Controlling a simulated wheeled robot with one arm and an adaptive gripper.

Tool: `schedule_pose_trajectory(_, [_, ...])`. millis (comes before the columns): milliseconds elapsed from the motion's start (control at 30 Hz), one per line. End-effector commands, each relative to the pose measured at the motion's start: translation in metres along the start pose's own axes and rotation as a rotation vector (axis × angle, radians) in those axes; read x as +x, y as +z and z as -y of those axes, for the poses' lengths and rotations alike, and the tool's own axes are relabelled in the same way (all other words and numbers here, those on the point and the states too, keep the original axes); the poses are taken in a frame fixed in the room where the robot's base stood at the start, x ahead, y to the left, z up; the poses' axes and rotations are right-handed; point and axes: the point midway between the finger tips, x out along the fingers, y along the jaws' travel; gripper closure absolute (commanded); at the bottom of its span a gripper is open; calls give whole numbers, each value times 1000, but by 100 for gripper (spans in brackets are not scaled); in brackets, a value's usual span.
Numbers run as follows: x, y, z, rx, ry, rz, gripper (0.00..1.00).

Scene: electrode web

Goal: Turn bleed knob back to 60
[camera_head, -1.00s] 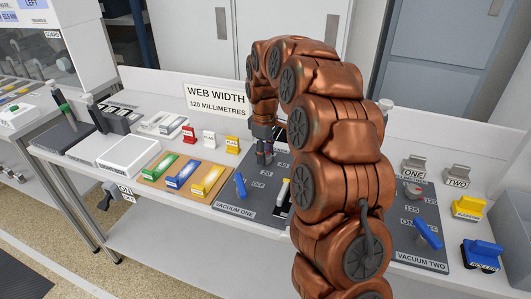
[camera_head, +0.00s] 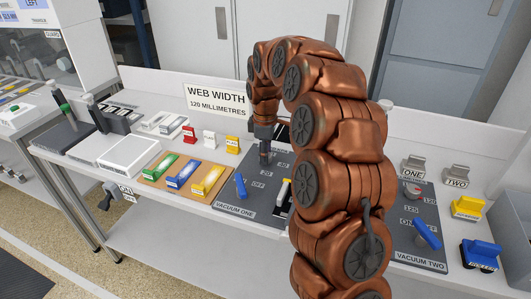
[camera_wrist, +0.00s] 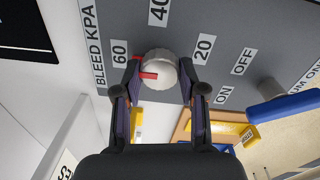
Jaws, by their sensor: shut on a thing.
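The bleed knob (camera_wrist: 165,64) is round and pale grey with a red pointer mark, on the grey VACUUM ONE panel (camera_head: 262,206). In the wrist view its red mark lies on the left side, a little below the direction of the 60 label (camera_wrist: 119,52). The 40 label (camera_wrist: 158,12) is above the knob and the 20 label (camera_wrist: 203,48) to its right. My gripper (camera_wrist: 160,70) points down with one finger on each side of the knob, shut on it. In the head view my gripper (camera_head: 264,159) hides the knob.
A blue-handled switch (camera_head: 240,186) stands on the same panel beside OFF and ON labels. Green, blue and yellow blocks lie on a tan board (camera_head: 150,181) to the left. The VACUUM TWO panel (camera_head: 427,200) is right of my arm.

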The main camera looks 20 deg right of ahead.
Motion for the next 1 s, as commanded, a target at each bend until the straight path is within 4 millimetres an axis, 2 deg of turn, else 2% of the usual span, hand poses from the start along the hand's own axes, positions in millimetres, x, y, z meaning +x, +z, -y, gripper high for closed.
schedule_pose_trajectory(67, [0,0,0,-1,1,0,94])
schedule_pose_trajectory(100, [0,0,0,-1,1,0,58])
schedule_pose_trajectory(333, [0,0,0,0,0,0,34])
schedule_pose_trajectory(733, [-5,0,0,0,0,1,34])
schedule_pose_trajectory(867, [-21,-1,-1,0,4,-1,34])
schedule_pose_trajectory(1000, [-47,-1,-1,1,6,-1,34])
